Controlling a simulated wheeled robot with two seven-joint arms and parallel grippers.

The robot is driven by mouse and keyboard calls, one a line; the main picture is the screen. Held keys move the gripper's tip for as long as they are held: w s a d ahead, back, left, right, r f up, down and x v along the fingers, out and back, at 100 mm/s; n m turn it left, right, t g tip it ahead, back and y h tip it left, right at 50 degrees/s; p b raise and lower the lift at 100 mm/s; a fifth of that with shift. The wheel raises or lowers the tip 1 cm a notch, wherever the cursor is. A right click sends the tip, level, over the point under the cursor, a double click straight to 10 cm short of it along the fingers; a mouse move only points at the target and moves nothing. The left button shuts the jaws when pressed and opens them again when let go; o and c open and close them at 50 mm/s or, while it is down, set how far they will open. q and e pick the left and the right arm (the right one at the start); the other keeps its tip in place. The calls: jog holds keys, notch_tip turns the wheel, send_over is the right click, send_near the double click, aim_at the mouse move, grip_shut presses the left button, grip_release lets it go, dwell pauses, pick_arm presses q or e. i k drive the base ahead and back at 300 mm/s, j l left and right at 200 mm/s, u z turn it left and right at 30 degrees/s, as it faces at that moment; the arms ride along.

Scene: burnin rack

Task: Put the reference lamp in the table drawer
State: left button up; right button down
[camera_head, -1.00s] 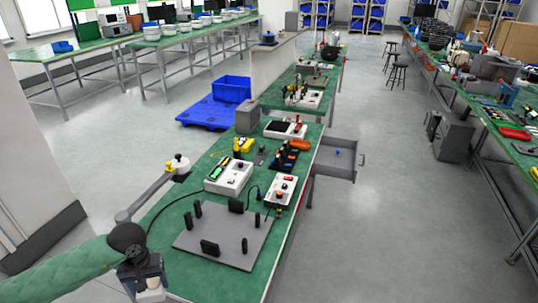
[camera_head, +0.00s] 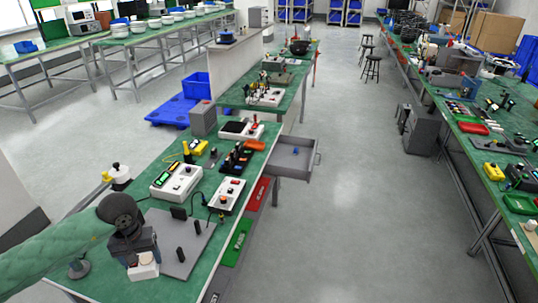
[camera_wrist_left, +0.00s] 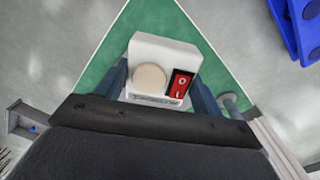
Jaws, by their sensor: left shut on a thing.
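The reference lamp, a white block with a round cream disc and a red switch (camera_wrist_left: 183,84), shows close in the left wrist view; in the head view it is the white block (camera_head: 143,267) below my left gripper (camera_head: 136,255). My left gripper (camera_wrist_left: 159,88) is shut on it, with a finger on either side. It is over the near end of the green table, by the grey plate's left edge; the gap below it is hard to judge. The table drawer (camera_head: 309,171) is pulled out on the table's right side, with a small blue thing (camera_head: 296,151) inside. My right gripper is not in view.
A grey plate (camera_head: 184,262) with black posts, a white device (camera_head: 163,193) and a smaller white box (camera_head: 219,203) crowd the table. The floor (camera_head: 345,225) right of the table is clear.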

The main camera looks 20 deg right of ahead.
aim_at(287, 154)
jog(key=i+l+z, duration=0.1)
jog(key=i+l, duration=0.45)
jog(key=l, duration=0.15)
jog(key=i+l+z, duration=0.1)
jog(key=i+l, duration=0.5)
jog(key=i+l+z, duration=0.1)
jog(key=i+l, duration=0.35)
jog(key=i, duration=0.15)
jog(key=i+l, duration=0.45)
jog(key=i, duration=0.15)
jog(key=z, duration=0.05)
